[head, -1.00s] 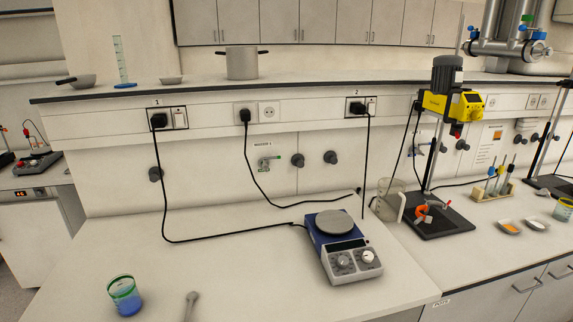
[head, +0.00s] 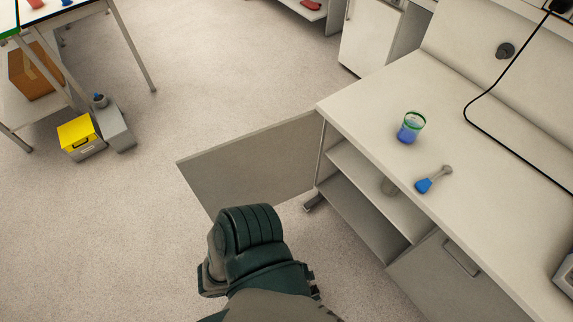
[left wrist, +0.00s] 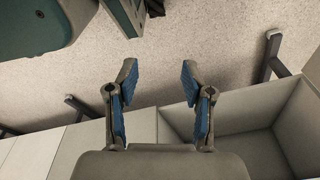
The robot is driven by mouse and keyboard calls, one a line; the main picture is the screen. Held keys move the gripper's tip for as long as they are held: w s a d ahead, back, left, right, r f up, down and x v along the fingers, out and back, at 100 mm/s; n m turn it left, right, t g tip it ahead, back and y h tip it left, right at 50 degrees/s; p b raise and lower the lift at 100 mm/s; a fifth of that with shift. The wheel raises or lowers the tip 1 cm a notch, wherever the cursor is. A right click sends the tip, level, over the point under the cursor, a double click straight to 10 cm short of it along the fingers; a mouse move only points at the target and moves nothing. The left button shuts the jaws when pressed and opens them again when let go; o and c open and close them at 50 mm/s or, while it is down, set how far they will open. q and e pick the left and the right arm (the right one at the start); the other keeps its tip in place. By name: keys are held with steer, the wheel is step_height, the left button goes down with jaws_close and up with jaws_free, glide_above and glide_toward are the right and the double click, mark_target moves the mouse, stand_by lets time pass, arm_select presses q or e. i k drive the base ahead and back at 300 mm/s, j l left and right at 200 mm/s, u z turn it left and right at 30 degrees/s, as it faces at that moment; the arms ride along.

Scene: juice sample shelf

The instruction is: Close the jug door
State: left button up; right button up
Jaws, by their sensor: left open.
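The cabinet door (head: 262,163), a flat grey panel, stands open in the head view, swung out to the left of the lab bench.
On the bench top (head: 372,88) are a beaker of blue liquid (head: 410,128) and a blue-ended spoon-like tool (head: 432,180). A closed cabinet front (head: 440,280) is at lower right. A yellow-lidded box (head: 78,135) is on the floor at left. Open floor lies left of the door.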

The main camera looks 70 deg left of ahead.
mark_target(273, 165)
steer(key=k+j, duration=0.4)
steer(key=k+j+z, duration=0.15)
steer(key=k+j, duration=0.3)
steer(key=k, duration=0.2)
steer(key=k+j, duration=0.35)
steer(key=k, duration=0.15)
steer(key=k+j+z, duration=0.1)
steer(key=j, duration=0.35)
steer(key=k+j, duration=0.2)
steer(key=j, duration=0.2)
steer(key=k+j+z, duration=0.15)
steer(key=j, duration=0.25)
steer(key=k+j, duration=0.15)
steer(key=j, duration=0.25)
steer(key=z, duration=0.05)
